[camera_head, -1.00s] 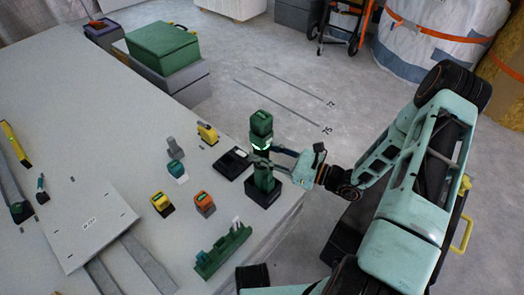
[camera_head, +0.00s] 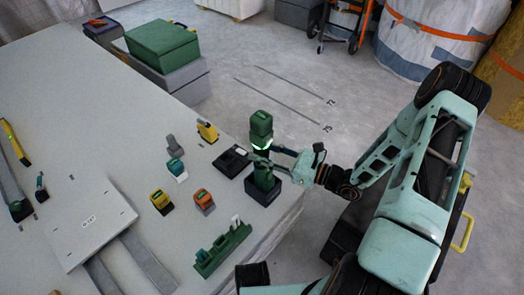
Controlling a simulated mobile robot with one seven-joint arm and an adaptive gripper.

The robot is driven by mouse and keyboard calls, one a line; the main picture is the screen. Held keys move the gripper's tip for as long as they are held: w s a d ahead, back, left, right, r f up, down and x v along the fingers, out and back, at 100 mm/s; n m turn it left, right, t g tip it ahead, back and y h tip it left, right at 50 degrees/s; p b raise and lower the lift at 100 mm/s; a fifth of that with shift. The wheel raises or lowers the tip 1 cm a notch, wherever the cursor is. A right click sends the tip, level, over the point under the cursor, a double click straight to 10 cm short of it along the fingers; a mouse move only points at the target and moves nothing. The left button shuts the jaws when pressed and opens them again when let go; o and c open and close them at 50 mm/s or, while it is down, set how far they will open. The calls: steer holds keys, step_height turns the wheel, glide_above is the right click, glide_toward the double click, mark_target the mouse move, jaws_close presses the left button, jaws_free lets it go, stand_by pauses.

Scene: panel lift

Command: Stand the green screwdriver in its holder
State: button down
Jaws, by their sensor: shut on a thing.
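The green screwdriver (camera_head: 261,124) stands upright near the table's right edge. It has a dark band and a pale glowing ring. Its lower green part reaches down into the dark square holder (camera_head: 263,193). Whether its foot touches the holder's floor is hidden. My gripper (camera_head: 264,160) comes in from the right and is shut on the screwdriver just above the holder's rim.
A flat black tray (camera_head: 232,162) lies left of the holder. Several small coloured tools, including an orange one (camera_head: 204,201) and a yellow one (camera_head: 207,132), stand further left. A green rack (camera_head: 223,251) is in front. Green and grey cases (camera_head: 163,49) are at the back.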

mark_target(268, 154)
steer(key=shift+r, duration=0.1)
steer(key=c, duration=1.4)
jaws_free()
steer(key=shift+o, duration=0.7)
steer(key=shift+f, duration=0.2)
steer(key=o, duration=0.8)
steer(key=shift+c, duration=0.2)
steer(key=shift+r, duration=0.1)
steer(key=shift+s+d, duration=0.1)
steer(key=shift+d, duration=0.2)
steer(key=shift+v, duration=1.2)
steer(key=shift+d, duration=0.1)
steer(key=v, duration=0.9)
steer(key=shift+p, duration=0.45)
